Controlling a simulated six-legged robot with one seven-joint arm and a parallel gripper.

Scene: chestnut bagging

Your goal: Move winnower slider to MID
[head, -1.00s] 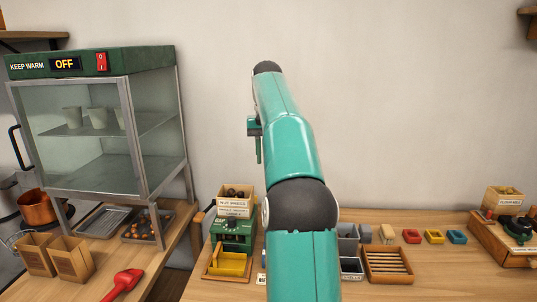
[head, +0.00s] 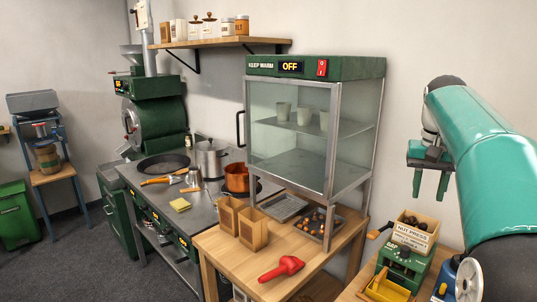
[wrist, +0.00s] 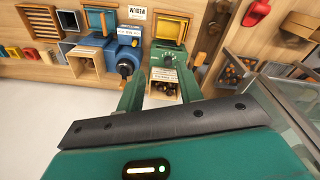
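My gripper (head: 428,182) hangs high at the right of the head view, with its two green fingers apart and nothing between them. In the wrist view, the open fingers of my gripper (wrist: 160,85) point toward the green nut press and its open nut box, at a distance. No slider can be made out in any view. A blue-framed machine with a grey hopper (head: 34,102) stands at the far left of the head view, far from my gripper; I cannot tell whether it is the winnower. A blue machine with a black knob (wrist: 124,56) shows in the wrist view.
The green nut press (head: 402,262) stands on the right bench. A keep-warm cabinet (head: 315,68) reading OFF stands over the middle bench, with a red scoop (head: 282,268) in front. A stove with pots (head: 207,157) and a green roaster (head: 155,120) stand further left. Grey floor is open at left.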

